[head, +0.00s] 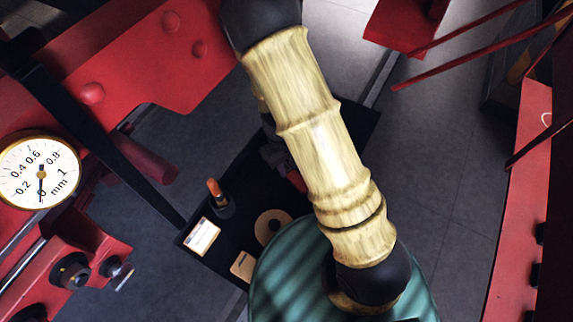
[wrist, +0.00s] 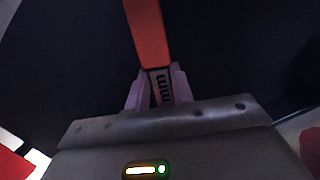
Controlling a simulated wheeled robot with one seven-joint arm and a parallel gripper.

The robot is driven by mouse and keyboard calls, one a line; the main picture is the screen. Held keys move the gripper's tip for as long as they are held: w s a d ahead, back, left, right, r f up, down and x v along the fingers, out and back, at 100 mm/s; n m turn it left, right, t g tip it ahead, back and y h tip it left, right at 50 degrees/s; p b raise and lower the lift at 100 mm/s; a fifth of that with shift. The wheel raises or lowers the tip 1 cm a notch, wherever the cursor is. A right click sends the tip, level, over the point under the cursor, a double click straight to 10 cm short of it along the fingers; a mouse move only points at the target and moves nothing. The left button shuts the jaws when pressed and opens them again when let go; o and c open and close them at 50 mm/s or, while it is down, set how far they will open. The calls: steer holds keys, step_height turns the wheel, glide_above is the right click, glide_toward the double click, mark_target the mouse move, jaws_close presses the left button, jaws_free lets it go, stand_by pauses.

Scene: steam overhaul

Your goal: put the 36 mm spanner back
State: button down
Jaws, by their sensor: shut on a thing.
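My gripper (wrist: 158,78) is in the wrist view, its two pale fingers closed on a spanner (wrist: 147,35). The spanner has an orange-red length running up the picture and a grey part marked "mm" between the fingers. The number on it is not readable. In the head view my arm hides most of the gripper; a dark grey part of it (head: 272,152) shows at the arm's left edge, over a dark board. A small red piece (head: 297,181) shows beside the arm there, perhaps the spanner. Whether the spanner touches the dark surface behind it cannot be told.
The dark board (head: 232,205) carries an orange-handled item in a dark holder (head: 220,200), a white card (head: 202,236), a tan disc (head: 272,225) and a tan block (head: 242,265). Red machinery with a dial gauge (head: 40,172) stands left. Red rods and a red panel (head: 515,220) stand right.

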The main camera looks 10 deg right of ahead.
steer(key=shift+s+f+b, duration=0.65)
steer(key=shift+f+b, duration=0.15)
steer(key=shift+f, duration=0.15)
steer(key=c, duration=1.3)
jaws_free()
steer(key=shift+w+r, duration=0.25)
steer(key=shift+r, duration=0.2)
steer(key=shift+o, duration=0.9)
steer(key=w+a+r, duration=0.1)
steer(key=w+r, duration=0.2)
steer(key=r, duration=1.5)
steer(key=shift+a+b, duration=0.2)
steer(key=shift+b, duration=0.1)
steer(key=shift+r, duration=0.1)
steer(key=s+d+m+t+y, duration=0.1)
steer(key=s+d+m+t, duration=0.3)
steer(key=d, duration=0.6)
steer(key=s+m, duration=0.2)
steer(key=shift+s+t, duration=0.3)
steer(key=shift+d, duration=0.1)
